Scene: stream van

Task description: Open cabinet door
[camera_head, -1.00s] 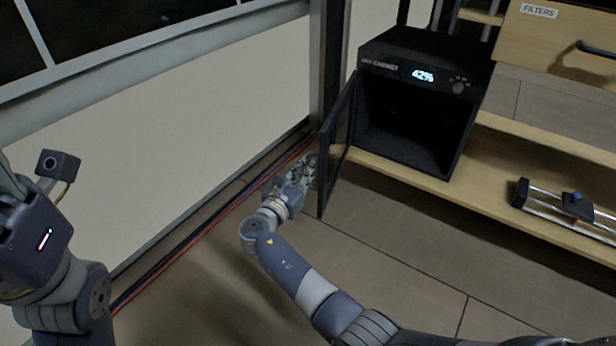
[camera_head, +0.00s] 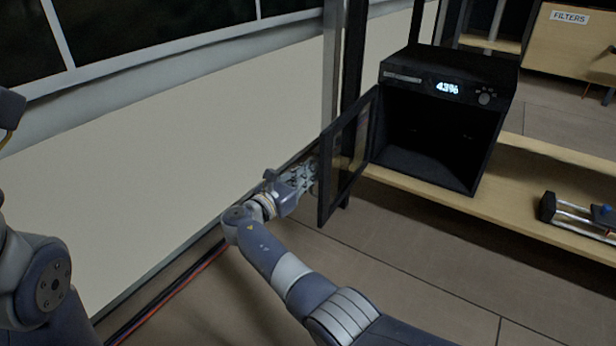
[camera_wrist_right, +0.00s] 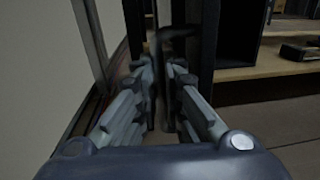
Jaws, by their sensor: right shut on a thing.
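The black cabinet (camera_head: 445,75) stands on a wooden shelf at the right of the head view, its display reading 43%. Its dark interior (camera_head: 435,140) is exposed. The cabinet door (camera_head: 348,160), framed in black with a see-through panel, is swung wide open to the left. My right gripper (camera_head: 312,178) is at the door's outer face, partly hidden behind it. In the right wrist view my right gripper (camera_wrist_right: 165,80) is shut on a dark part of the door; the exact grip point is hard to make out. My left arm shows at the left edge, its gripper out of frame.
The wooden shelf (camera_head: 540,175) runs to the right and carries a metal railed device (camera_head: 585,212). A wooden cabinet labelled FILTERS (camera_head: 568,17) is at the upper right. A pale wall (camera_head: 170,130) and a dark post (camera_head: 352,60) lie close to the door's left.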

